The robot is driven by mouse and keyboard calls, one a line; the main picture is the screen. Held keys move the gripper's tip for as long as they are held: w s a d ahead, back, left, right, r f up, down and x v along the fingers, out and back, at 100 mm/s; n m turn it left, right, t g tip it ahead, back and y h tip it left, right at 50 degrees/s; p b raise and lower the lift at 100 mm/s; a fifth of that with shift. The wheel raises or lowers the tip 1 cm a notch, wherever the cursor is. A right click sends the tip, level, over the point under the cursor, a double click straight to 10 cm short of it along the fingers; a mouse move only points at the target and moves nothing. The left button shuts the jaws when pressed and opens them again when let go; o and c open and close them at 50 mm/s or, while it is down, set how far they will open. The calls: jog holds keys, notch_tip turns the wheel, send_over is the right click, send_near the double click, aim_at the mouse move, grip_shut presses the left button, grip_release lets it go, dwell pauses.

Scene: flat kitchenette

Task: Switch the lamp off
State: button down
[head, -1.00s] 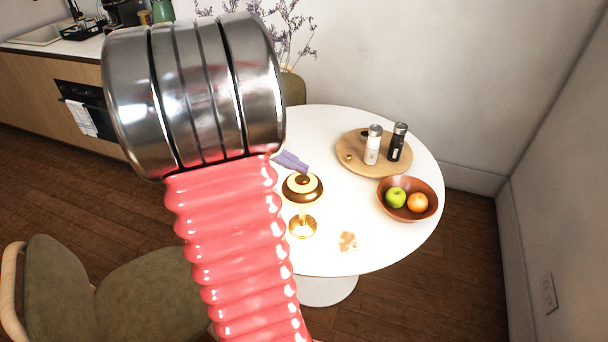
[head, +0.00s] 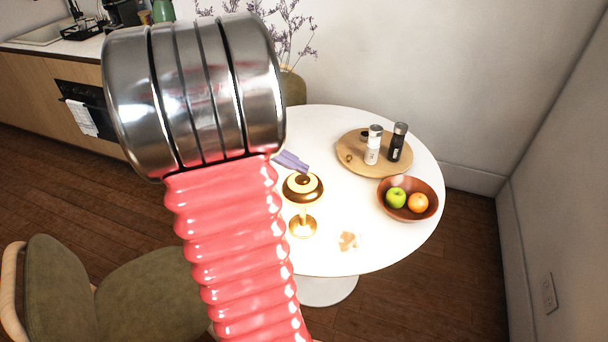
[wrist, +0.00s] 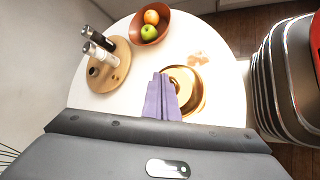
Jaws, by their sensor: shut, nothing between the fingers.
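The lamp (head: 303,189) stands upright on the round white table, with a gold dome shade, a thin stem and a round gold base. Its light is on: the stem and base glow. In the wrist view the lamp (wrist: 190,88) shows from above, partly hidden behind my gripper's purple fingers. My gripper (wrist: 161,78) is shut and empty, its tips over or beside the shade's left part; I cannot tell if they touch. In the head view my gripper (head: 306,168) shows just behind the top of the lamp, mostly hidden by my own arm.
On the white table (head: 335,255) are a wooden board (head: 350,168) with a white shaker (head: 373,146) and a black shaker (head: 397,143), a brown bowl (head: 429,190) with fruit, and a small tan patch (head: 348,241). A green chair (head: 150,290) stands front left.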

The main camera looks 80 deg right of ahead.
aim_at(297, 178)
jog(key=shift+f, duration=0.2)
jog(key=shift+f, duration=0.2)
jog(key=shift+f, duration=0.3)
dwell(1.0)
jog(key=shift+r, duration=0.8)
jog(key=shift+r, duration=0.1)
jog(key=shift+r, duration=2.85)
jog(key=shift+w, duration=0.1)
